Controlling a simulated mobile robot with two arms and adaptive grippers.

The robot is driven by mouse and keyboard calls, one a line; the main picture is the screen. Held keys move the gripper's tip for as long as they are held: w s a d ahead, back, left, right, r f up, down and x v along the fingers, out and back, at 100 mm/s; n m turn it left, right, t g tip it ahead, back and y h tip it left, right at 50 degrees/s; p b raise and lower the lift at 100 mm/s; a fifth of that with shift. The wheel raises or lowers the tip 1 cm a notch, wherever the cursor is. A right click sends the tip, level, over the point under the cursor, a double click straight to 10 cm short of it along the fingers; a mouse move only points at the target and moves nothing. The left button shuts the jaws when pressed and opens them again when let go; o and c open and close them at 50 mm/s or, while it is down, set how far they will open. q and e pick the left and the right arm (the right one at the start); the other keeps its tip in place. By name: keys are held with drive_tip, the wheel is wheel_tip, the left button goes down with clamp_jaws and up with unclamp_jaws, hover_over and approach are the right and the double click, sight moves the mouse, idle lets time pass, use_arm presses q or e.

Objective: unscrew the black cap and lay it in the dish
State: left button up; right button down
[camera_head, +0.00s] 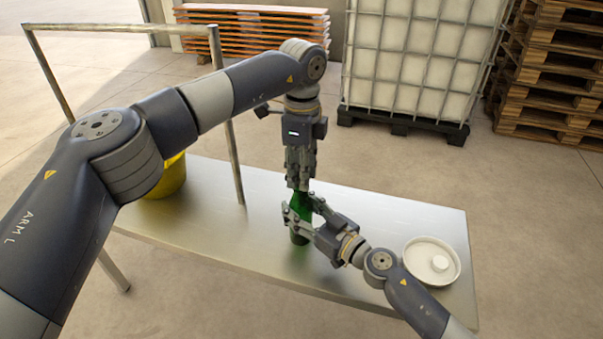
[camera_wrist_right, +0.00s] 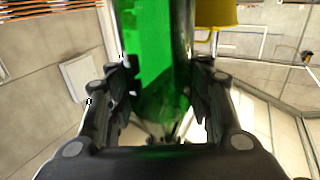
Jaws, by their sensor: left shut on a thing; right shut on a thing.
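A green bottle (camera_head: 301,207) stands upright on the metal table. My right gripper (camera_head: 303,212) is shut around its body from the right. In the right wrist view the green glass (camera_wrist_right: 155,65) fills the space between the two fingers (camera_wrist_right: 160,105). My left gripper (camera_head: 300,184) points straight down over the bottle and is shut at its top. The black cap is hidden between the left fingers, so I cannot see how it sits on the neck. A round white dish (camera_head: 413,275) with a raised white middle lies on the table's right end.
The metal table (camera_head: 390,216) is bare between the bottle and the dish, apart from my right arm crossing near the front. A yellow bucket (camera_head: 170,180) and a metal frame (camera_head: 229,150) are at the left. A caged white tank (camera_head: 415,55) and stacked pallets (camera_head: 555,75) stand behind.

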use_arm(q)
drive_tip(key=shift+r, duration=0.75)
use_arm(e)
drive_tip(key=shift+s+f, duration=0.1)
use_arm(q)
drive_tip(key=shift+r, duration=2)
use_arm(e)
drive_tip(key=c, duration=0.7)
unclamp_jaws()
